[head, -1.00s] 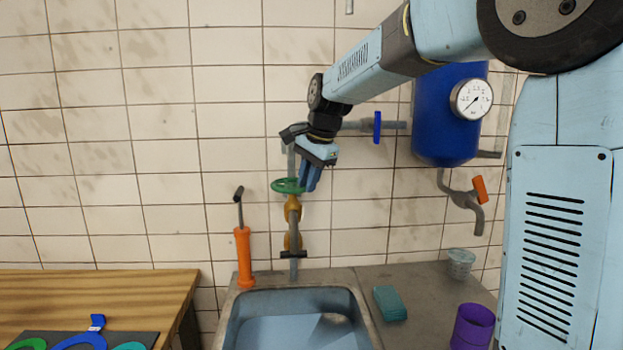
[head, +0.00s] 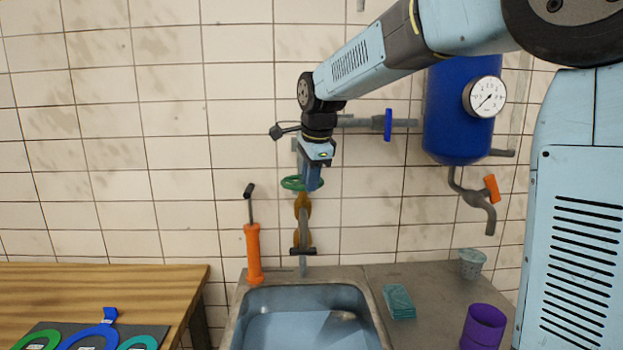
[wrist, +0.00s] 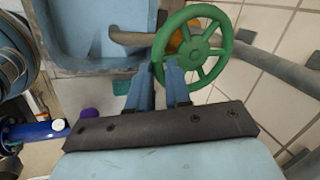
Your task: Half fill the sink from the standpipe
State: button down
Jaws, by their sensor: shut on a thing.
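The standpipe (head: 303,262) rises behind the sink, with a brass valve body (head: 302,208) and a green handwheel (head: 292,183) on it. My gripper (head: 312,182) points down at the right side of the wheel. In the wrist view, my gripper's two blue fingers (wrist: 163,88) are at the rim of the green handwheel (wrist: 222,50), shut on it. The sink (head: 262,299) is a grey-blue basin; its inside looks blue, and I cannot tell the water level. It also shows in the wrist view (wrist: 62,58).
An orange hand pump (head: 253,254) stands left of the standpipe. A teal sponge (head: 398,301), a purple cup (head: 482,326) and a grey cup (head: 472,263) are on the right counter. A blue tank (head: 455,125) with a gauge hangs on the wall. A wooden table (head: 120,285) is at left.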

jog(key=shift+s+f, duration=0.15)
jog(key=shift+f, duration=0.3)
jog(key=c, duration=1.1)
grip_release()
jog(key=shift+r, duration=0.1)
jog(key=v, duration=1.4)
jog(key=shift+a, duration=0.1)
jog(key=s+d+f+n, duration=0.4)
jog(key=s+d+f, duration=0.2)
jog(key=s, duration=0.2)
jog(key=s+d+f+n+t, duration=0.1)
jog(key=s+d+f+n, duration=0.4)
jog(key=s, duration=0.3)
jog(key=s+d+f+n+t+h, duration=0.1)
jog(key=s+d+f+n, duration=0.4)
jog(key=s+d+f, duration=0.2)
jog(key=shift+s+d, duration=0.45)
jog(key=shift+s, duration=0.1)
